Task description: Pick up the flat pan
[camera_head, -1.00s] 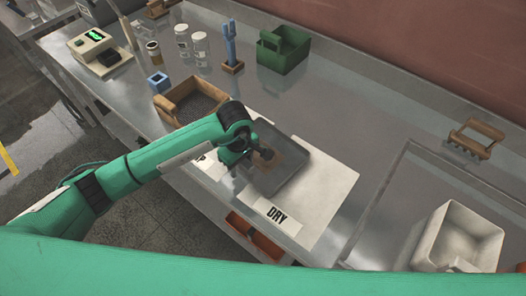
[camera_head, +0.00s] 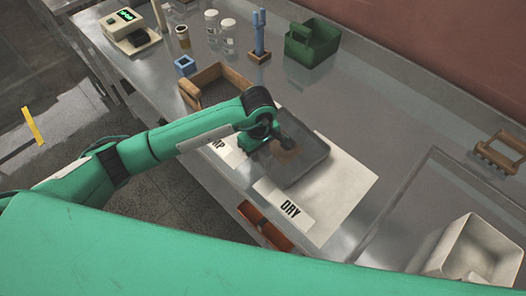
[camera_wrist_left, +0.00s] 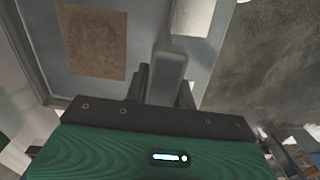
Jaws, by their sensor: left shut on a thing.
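The flat pan (camera_head: 312,163) is a shallow grey tray with a tan patch on its floor. It is over the white mat (camera_head: 352,182), beside the label reading DRY (camera_head: 289,207). I cannot tell whether it touches the mat. My left gripper (camera_head: 281,143) is at the pan's near left side and partly hides it. In the left wrist view my left gripper (camera_wrist_left: 165,82) is shut on a grey part of the pan, with the tan patch (camera_wrist_left: 92,40) to its left. My right gripper is not in view.
A wooden-framed tray (camera_head: 222,82) stands just behind my left arm. A green caddy (camera_head: 311,46), a blue tool in a stand (camera_head: 259,35), and glass jars (camera_head: 229,37) stand farther back. A white bin (camera_head: 478,250) is at lower right.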

